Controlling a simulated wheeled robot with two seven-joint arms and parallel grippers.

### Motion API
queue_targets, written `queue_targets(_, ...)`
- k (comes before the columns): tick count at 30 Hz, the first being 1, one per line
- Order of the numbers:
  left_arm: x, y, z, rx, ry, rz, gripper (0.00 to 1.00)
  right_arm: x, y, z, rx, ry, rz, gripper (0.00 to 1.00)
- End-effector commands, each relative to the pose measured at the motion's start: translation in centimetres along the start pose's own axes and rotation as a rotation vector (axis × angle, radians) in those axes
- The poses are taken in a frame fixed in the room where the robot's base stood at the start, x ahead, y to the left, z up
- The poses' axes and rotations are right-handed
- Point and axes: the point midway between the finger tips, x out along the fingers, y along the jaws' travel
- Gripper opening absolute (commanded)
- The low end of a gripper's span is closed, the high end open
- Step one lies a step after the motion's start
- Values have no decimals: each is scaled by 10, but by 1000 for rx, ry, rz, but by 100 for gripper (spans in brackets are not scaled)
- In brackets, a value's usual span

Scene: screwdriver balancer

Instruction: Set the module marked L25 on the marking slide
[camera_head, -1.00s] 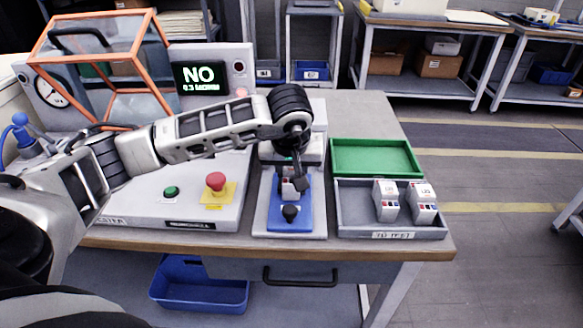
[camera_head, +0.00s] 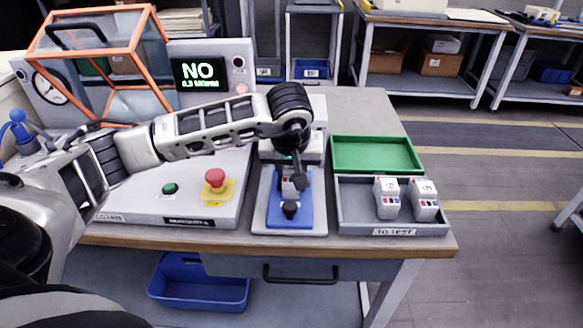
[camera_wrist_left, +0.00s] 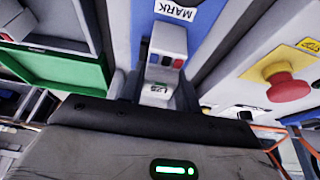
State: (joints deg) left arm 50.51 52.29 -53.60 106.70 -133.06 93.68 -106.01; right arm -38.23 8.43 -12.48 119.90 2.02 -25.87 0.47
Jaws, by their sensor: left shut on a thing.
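My left gripper (camera_head: 297,182) is over the far part of the blue plate. It is shut on a white and grey module (camera_head: 287,186) with coloured blocks. In the left wrist view the module (camera_wrist_left: 168,45) sits between the fingers, its label seeming to read L25, against the blue plate with a MARK label (camera_wrist_left: 176,11). I cannot tell whether it touches the plate. My right gripper is not in view.
A grey tray (camera_head: 352,212) to the right holds two more modules (camera_head: 387,198) (camera_head: 424,200). An empty green tray (camera_head: 375,154) lies behind it. A red stop button (camera_head: 215,178) and an orange-framed guard (camera_head: 140,30) stand to the left. A display (camera_head: 200,72) reads NO.

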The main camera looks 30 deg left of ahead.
Motion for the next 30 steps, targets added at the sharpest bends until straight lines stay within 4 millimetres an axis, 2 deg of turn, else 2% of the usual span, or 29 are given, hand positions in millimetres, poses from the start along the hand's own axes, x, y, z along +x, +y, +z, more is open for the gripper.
queue_targets(3, -3, 0, -3, -3, 8, 3, 0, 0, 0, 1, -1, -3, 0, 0)
queue_targets(4, -3, 0, -3, -3, 8, 3, 38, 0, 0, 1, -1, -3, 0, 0)
queue_targets(6, -3, 0, -3, -3, 7, 3, 57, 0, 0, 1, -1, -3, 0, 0)
queue_targets(20, -1, 0, -1, -1, 2, 1, 58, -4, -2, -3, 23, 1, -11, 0)
queue_targets(22, -14, 1, -2, 0, 6, 5, 58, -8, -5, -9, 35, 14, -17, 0)
queue_targets(30, -81, 1, -2, -1, 10, 7, 58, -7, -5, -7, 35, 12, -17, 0)
